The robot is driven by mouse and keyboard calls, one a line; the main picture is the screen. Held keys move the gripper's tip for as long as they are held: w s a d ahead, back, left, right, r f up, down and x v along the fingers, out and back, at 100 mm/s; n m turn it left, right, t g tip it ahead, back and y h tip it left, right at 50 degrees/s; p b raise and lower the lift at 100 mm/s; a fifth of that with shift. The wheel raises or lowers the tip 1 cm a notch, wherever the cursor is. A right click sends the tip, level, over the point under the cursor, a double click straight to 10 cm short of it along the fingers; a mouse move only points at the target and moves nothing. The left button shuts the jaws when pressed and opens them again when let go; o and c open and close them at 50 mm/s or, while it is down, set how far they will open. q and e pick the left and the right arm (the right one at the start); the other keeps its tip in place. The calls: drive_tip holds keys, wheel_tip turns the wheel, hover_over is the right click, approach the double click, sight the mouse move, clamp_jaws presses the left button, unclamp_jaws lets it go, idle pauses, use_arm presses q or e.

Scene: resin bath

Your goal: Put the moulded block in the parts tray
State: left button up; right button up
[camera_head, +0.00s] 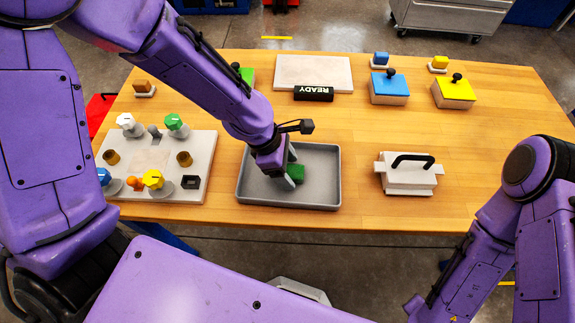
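The moulded block appears to be the small green block (297,173), which shows low inside the grey parts tray (325,149) at the table's front middle. My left gripper (291,167) points down into the tray, with its pale fingers on the far and near sides of the block. The block is partly hidden by the gripper. I cannot tell whether the fingers press on it or whether it rests on the tray floor. My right arm is at the lower right, and its gripper is out of view.
A pale panel (203,167) with coloured knobs stands left of the tray. A white box with a black handle (408,180) stands to its right. Behind are a READY sign (313,94), a pale plate (314,65), and blue (389,86) and yellow (454,92) topped moulds.

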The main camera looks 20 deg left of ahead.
use_arm(q)
drive_tip(key=shift+r, duration=0.15)
drive_tip(key=p+v, duration=0.2)
drive_tip(key=v, duration=1)
drive_tip(key=shift+p, duration=0.4)
